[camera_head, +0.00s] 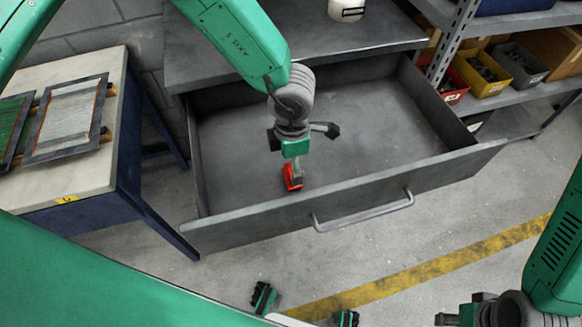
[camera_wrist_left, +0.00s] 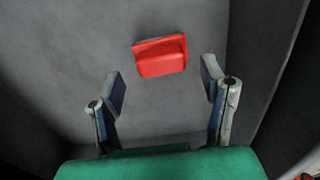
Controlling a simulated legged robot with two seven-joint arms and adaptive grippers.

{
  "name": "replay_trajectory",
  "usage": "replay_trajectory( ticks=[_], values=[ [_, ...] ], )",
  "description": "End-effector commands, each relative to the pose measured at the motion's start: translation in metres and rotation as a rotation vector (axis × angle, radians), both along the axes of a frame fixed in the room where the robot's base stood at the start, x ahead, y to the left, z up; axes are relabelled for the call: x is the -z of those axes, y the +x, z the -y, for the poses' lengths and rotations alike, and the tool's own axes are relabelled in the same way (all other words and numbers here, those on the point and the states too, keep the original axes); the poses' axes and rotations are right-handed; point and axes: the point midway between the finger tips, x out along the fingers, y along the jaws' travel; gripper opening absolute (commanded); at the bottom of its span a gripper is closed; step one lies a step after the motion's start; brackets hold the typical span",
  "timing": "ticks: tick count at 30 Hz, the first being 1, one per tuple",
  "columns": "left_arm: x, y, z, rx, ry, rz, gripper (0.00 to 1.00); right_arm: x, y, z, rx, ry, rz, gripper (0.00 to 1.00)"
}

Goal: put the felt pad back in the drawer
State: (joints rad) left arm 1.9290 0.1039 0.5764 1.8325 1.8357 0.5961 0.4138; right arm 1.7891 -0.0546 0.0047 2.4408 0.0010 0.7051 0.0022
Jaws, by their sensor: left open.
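The red felt pad (camera_head: 292,177) is inside the open grey drawer (camera_head: 430,178), near its front wall and left of its middle. It also shows in the left wrist view (camera_wrist_left: 160,56), just beyond my fingertips with a gap on both sides. It appears to lie on the drawer floor. My left gripper (camera_head: 296,160) reaches down into the drawer above the pad, and partly hides it in the head view. Its two fingers stand apart and hold nothing in the left wrist view (camera_wrist_left: 162,85). My right gripper (camera_head: 450,318) is only partly in view at the bottom right, outside the drawer.
The drawer is pulled out under a grey worktop (camera_head: 220,60) with a white container (camera_head: 346,9) on it. The drawer floor is otherwise bare. A pale-topped table (camera_head: 95,180) with framed panels stands left. A shelf with a yellow bin (camera_head: 482,75) and red bin (camera_head: 452,88) stands right.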

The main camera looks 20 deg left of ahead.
Motion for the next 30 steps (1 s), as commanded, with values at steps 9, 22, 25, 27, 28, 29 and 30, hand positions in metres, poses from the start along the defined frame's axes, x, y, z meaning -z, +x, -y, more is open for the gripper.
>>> replay_trajectory(
  ticks=[9, 22, 25, 27, 28, 29, 30],
  values=[
    [-0.068, 0.002, -0.001, 0.0, -0.002, 0.002, 0.65, -0.009, 0.0, 0.0, 0.0, 0.0, 0.0, 0.4],
    [-0.088, 0.001, 0.0, 0.0, 0.001, -0.001, 0.65, -0.01, 0.0, 0.0, 0.0, 0.0, 0.0, 0.4],
    [-0.088, 0.001, 0.0, 0.0, 0.0, 0.0, 0.65, -0.01, 0.0, 0.0, 0.0, 0.0, 0.0, 0.4],
    [-0.088, 0.001, 0.0, 0.0, 0.0, 0.0, 0.65, -0.01, 0.0, 0.0, 0.0, 0.0, 0.0, 0.4],
    [-0.088, 0.001, 0.0, 0.0, 0.0, 0.0, 0.65, -0.01, 0.0, 0.0, 0.0, 0.0, 0.0, 0.4],
    [-0.088, 0.001, 0.0, 0.0, 0.0, 0.0, 0.65, -0.01, 0.0, 0.0, 0.0, 0.0, 0.0, 0.4],
    [-0.088, 0.001, 0.0, 0.0, 0.0, 0.0, 0.65, -0.01, 0.0, 0.0, 0.0, 0.0, 0.0, 0.4]
  ],
)
